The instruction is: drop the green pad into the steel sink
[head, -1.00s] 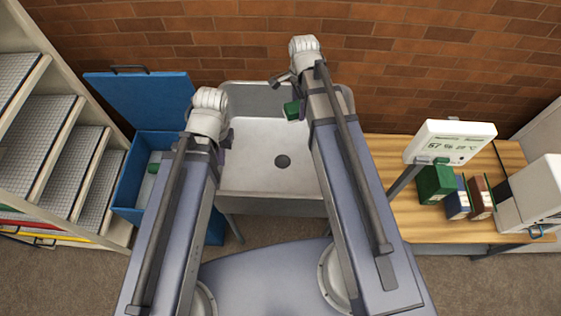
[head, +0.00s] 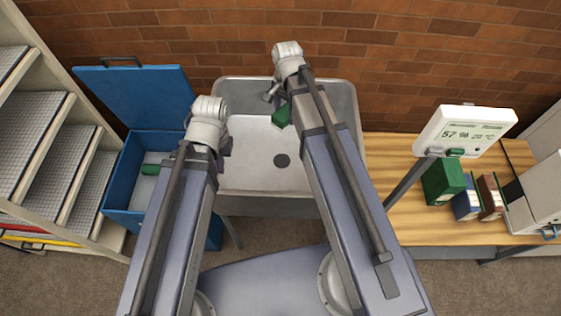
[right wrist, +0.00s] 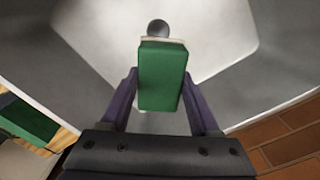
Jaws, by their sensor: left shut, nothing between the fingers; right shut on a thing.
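The green pad (head: 281,116) is in my right gripper (head: 276,102), held over the back part of the steel sink (head: 250,180). In the right wrist view the pad (right wrist: 162,80) sits between the two purple fingers of the right gripper (right wrist: 160,92), with the sink floor (right wrist: 205,30) and the round dark drain (right wrist: 157,27) beyond it. The pad looks tilted in the head view. How high it hangs is hard to tell. My left gripper (head: 224,150) is shut and empty at the sink's left edge, its fingertips mostly hidden by its wrist.
A blue bin (head: 118,180) with a raised lid (head: 135,92) stands left of the sink, a green item (head: 150,169) inside. Shelves (head: 50,150) stand further left. A wooden bench (head: 405,222) at right holds a green box (head: 443,181), smaller boxes and a display (head: 465,132). A brick wall is behind.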

